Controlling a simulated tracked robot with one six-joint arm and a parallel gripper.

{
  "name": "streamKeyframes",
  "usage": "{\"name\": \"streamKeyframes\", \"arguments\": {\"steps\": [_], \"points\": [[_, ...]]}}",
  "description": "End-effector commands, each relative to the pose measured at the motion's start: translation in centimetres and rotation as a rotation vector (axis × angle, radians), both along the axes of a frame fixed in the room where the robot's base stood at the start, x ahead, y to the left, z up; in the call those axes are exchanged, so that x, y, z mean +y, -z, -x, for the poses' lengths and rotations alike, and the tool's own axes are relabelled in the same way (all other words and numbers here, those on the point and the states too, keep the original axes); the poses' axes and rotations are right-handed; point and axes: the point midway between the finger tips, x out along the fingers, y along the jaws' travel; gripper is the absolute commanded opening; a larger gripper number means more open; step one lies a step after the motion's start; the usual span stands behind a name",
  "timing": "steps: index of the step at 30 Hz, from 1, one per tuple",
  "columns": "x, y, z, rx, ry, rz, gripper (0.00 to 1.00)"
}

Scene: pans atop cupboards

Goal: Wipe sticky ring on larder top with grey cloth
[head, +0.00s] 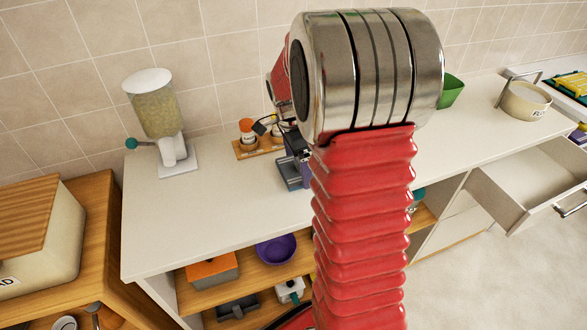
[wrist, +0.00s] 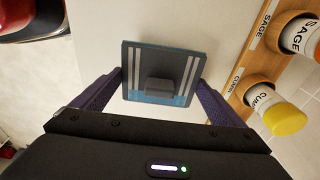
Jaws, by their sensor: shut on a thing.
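The grey cloth (wrist: 165,58) shows in the wrist view as a flat grey-blue square with white stripes and a raised block in its middle. My gripper (wrist: 158,86) is shut on it, with one purple finger at each side. In the head view the cloth (head: 287,181) is partly seen at or just above the white worktop, left of my arm. I cannot tell whether it touches the top. I see no sticky ring; my arm and the cloth hide part of the surface.
A wooden spice rack (head: 258,147) with jars stands close behind the cloth; it also shows at the right of the wrist view (wrist: 240,85). A cereal dispenser (head: 160,115) stands at the back left. A green container (head: 451,91) and a flour pan (head: 524,101) stand right. An open drawer (head: 530,185) juts out.

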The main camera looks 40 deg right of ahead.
Motion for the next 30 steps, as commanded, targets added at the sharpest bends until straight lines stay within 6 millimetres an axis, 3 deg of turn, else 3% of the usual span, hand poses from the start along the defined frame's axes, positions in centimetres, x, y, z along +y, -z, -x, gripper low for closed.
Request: {"name": "streamKeyframes", "arguments": {"steps": [12, 30], "points": [[0.0, -2.9, 0.0, -0.001, 0.001, 0.000, 0.64], [0.0, -3.0, 0.0, 0.000, 0.000, 0.000, 0.64]]}}
